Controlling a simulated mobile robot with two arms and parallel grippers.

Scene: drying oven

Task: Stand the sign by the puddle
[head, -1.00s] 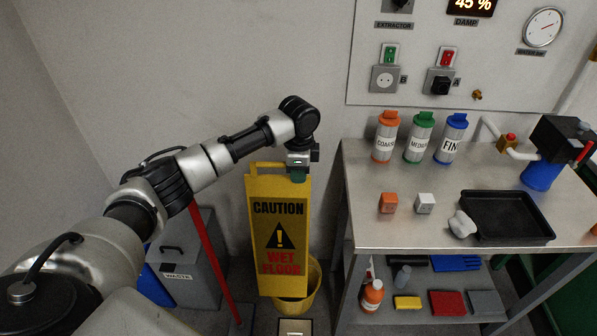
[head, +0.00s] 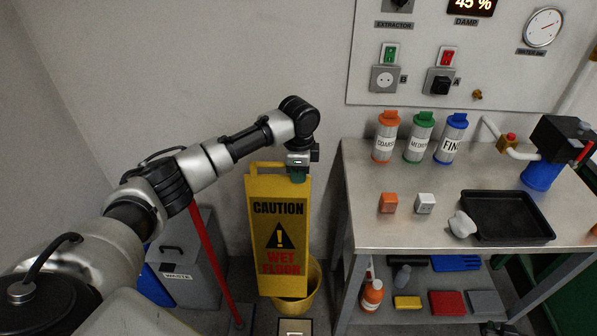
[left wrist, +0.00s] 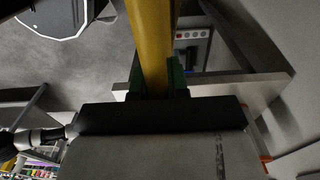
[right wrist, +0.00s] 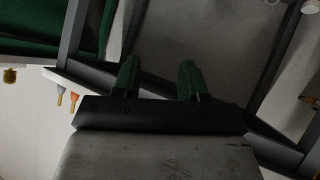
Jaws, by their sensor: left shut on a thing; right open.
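The yellow sign (head: 279,228) reads "CAUTION WET FLOOR" and hangs roughly upright in the head view, left of the steel table. My left gripper (head: 298,174) is shut on the sign's top edge near its right corner. In the left wrist view the sign (left wrist: 150,45) runs between the green fingers of my left gripper (left wrist: 157,80). My right gripper (right wrist: 158,80) shows only in the right wrist view, open with nothing between its fingers. I cannot make out a puddle in any view.
A yellow bucket (head: 308,290) stands behind the sign's lower part. A grey waste bin (head: 190,262) and a red pole (head: 212,262) are to its left. The steel table (head: 440,180) on the right holds bottles, two small blocks and a black tray (head: 507,216).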

